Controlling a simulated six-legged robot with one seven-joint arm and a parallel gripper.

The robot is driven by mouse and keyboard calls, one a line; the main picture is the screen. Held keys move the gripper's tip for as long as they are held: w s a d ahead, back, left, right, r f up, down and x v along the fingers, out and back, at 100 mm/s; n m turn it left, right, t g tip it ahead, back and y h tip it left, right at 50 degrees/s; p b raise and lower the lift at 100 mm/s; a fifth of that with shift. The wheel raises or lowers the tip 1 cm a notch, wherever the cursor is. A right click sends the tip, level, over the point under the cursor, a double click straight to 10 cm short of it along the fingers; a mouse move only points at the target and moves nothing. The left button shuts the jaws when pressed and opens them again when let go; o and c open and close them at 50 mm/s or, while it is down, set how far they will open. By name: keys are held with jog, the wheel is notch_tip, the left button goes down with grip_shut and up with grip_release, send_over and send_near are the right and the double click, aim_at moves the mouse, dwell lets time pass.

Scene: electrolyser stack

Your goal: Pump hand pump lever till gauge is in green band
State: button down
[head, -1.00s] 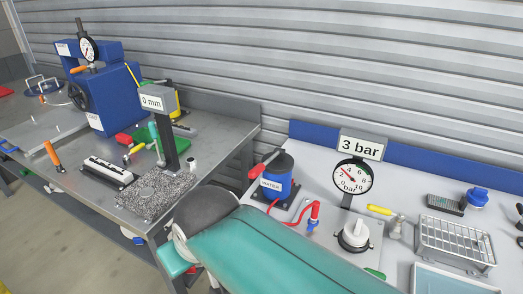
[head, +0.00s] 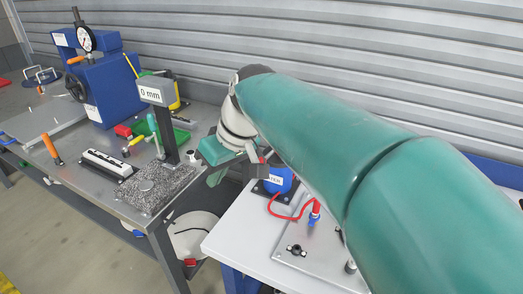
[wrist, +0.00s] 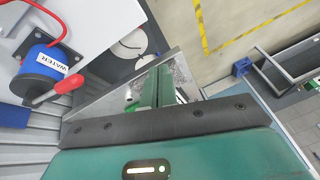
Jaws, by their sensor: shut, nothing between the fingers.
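In the wrist view the pump (wrist: 42,70) is at the left. Its lever has a red handle (wrist: 66,86) that sticks out toward the fingers' side; only a little red shows in the head view. My gripper (wrist: 160,85) is shut and empty, to the right of the handle and apart from it. In the head view the gripper (head: 215,178) is over the gap between the two tables. The gauge and its sign are hidden behind my arm.
A red hose (head: 287,210) runs from the pump across the white table (head: 240,238). The grey workbench (head: 112,200) at left carries a post with a 0 mm display (head: 157,91), a granite block (head: 157,187) and a blue press (head: 108,90).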

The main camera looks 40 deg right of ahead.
jog(key=d+r+n+y, duration=0.1)
jog(key=d+r, duration=0.2)
jog(key=d, duration=0.7)
jog(key=d+r+n+t+y, duration=0.1)
jog(key=d+r, duration=0.3)
jog(key=d, duration=0.7)
jog(key=shift+w+n+t, duration=0.3)
jog(key=shift+w, duration=0.1)
jog(key=shift+f, duration=0.1)
send_over(262, 162)
jog(key=w, duration=0.1)
jog(key=f, duration=0.8)
jog(key=shift+d, duration=0.2)
jog(key=f, duration=0.2)
jog(key=s+f, duration=0.1)
jog(key=shift+a+f, duration=0.25)
jog(key=shift+f, duration=0.2)
jog(key=shift+f, duration=0.1)
